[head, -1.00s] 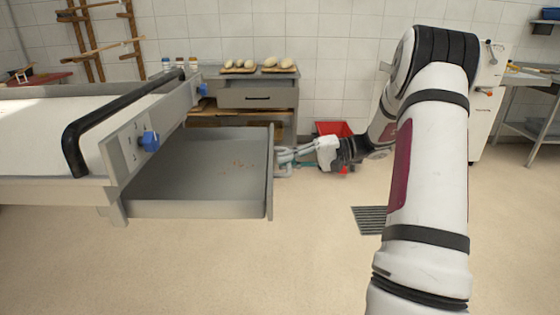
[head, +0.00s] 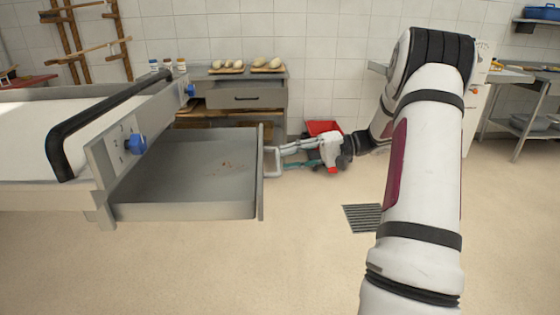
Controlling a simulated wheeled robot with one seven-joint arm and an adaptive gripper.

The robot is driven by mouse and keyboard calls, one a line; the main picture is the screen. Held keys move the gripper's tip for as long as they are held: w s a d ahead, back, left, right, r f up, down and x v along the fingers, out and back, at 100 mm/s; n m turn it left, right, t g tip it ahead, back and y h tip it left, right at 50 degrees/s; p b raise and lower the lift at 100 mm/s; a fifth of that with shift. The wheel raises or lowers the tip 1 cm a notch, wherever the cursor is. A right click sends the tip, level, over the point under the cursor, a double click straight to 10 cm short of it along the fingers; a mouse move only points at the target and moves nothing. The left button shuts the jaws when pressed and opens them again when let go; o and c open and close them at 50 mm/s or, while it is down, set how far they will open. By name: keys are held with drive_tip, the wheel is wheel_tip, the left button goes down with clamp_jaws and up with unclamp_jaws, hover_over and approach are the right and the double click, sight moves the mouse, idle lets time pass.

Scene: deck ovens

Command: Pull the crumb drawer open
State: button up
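The crumb drawer (head: 185,207) is pulled well out from under the deck oven (head: 105,160) at the left. Brown crumbs (head: 228,165) lie on its floor. Its grey handle (head: 270,163) stands out from the right side of the drawer front. My gripper (head: 284,154) is just right of the handle, with its fingers pointing left at it. The fingers look spread apart, and nothing shows held between them. The fingertips are close to the handle's outer bar; whether they touch it is too small to tell.
A blue knob (head: 135,144) and a black rail (head: 110,105) are on the oven. Behind stands a grey cabinet (head: 246,97) with loaves on boards. A red bin (head: 322,127) is behind my gripper. A floor grate (head: 362,217) lies in the open floor.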

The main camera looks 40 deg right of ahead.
drive_tip(key=v, duration=0.8)
idle(0.4)
drive_tip(key=s+a+r+n+g+h, duration=0.1)
drive_tip(key=s+a+r+g, duration=0.15)
drive_tip(key=a, duration=0.65)
drive_tip(key=s+a+r+n+g+h, duration=0.1)
drive_tip(key=s+a+r+g+h, duration=0.15)
drive_tip(key=a, duration=0.55)
drive_tip(key=s+a+r+n+g+h, duration=0.15)
drive_tip(key=a+g, duration=0.25)
drive_tip(key=a, duration=0.5)
drive_tip(key=s+a+n+g+h, duration=0.1)
drive_tip(key=s+a+n+h, duration=0.15)
drive_tip(key=s+a, duration=0.7)
drive_tip(key=s+d+f+n+t+h, duration=0.1)
drive_tip(key=s+f+h, duration=0.15)
drive_tip(key=s, duration=0.35)
drive_tip(key=s+d+f+h, duration=0.1)
drive_tip(key=s+h, duration=0.2)
drive_tip(key=s, duration=0.4)
wheel_tip(320, 180, up, 22)
drive_tip(key=t+p, duration=0.4)
drive_tip(key=p, duration=1.6)
drive_tip(key=shift+d+f, duration=0.2)
